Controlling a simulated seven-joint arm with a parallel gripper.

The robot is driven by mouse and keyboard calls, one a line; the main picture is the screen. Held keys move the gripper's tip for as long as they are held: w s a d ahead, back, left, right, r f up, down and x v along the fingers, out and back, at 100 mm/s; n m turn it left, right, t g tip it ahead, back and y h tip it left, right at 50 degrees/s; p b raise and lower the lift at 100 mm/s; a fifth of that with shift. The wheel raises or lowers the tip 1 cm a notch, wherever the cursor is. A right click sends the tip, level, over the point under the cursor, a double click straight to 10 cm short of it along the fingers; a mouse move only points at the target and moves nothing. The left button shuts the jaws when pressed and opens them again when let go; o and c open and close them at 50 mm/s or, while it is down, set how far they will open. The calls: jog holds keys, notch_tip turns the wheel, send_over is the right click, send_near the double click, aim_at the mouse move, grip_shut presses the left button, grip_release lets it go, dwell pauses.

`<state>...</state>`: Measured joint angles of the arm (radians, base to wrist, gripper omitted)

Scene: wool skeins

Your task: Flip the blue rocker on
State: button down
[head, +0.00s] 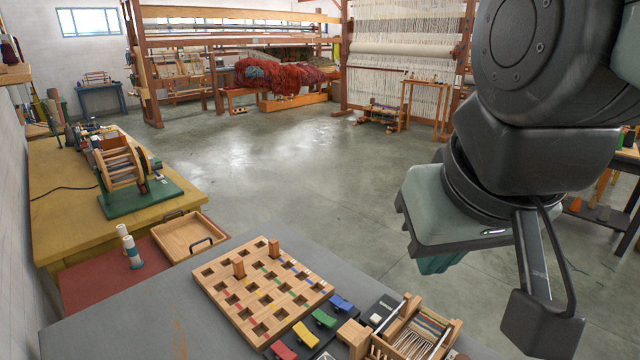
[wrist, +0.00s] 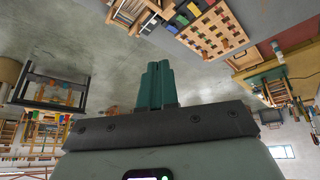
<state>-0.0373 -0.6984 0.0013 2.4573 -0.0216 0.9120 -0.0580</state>
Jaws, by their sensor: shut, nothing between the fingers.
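The blue rocker (head: 341,303) is the farthest of a slanting row of coloured rockers on a dark base, beside the wooden peg board. Green (head: 324,318), yellow (head: 305,334) and red (head: 283,351) rockers lie nearer in the row. Which way the blue rocker is tipped is too small to tell. My gripper (head: 440,264) hangs to the right of the row and well apart from it, over the floor area in the head view. Its teal fingers (wrist: 157,86) are together and empty in the wrist view.
The peg board (head: 245,300) with two upright wooden pegs stands left of the rockers. A small wooden loom (head: 415,332) stands right of them on the grey table (head: 130,325). A wooden tray (head: 188,236) lies farther back at left. Open floor lies beyond.

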jog(key=w+a+n+g, duration=0.1)
jog(key=w+n+g, duration=0.1)
jog(key=w+n, duration=0.75)
jog(key=n+g+h, duration=0.2)
jog(key=n+g, duration=0.2)
jog(key=n, duration=0.6)
send_over(348, 307)
jog(key=s+a, duration=0.1)
jog(key=a, duration=0.1)
notch_tip(348, 307, down, 13)
jog(key=w+a+f+n+g, duration=0.1)
jog(key=w+f+n, duration=0.1)
jog(key=f, duration=0.5)
jog(key=w+f+n+g, duration=0.1)
jog(key=w+f+n, duration=0.2)
jog(key=f, duration=0.4)
jog(key=shift+a+f+n+h, duration=0.3)
jog(key=shift+a+n, duration=0.1)
jog(key=shift+n, duration=0.25)
jog(key=x, duration=1.4)
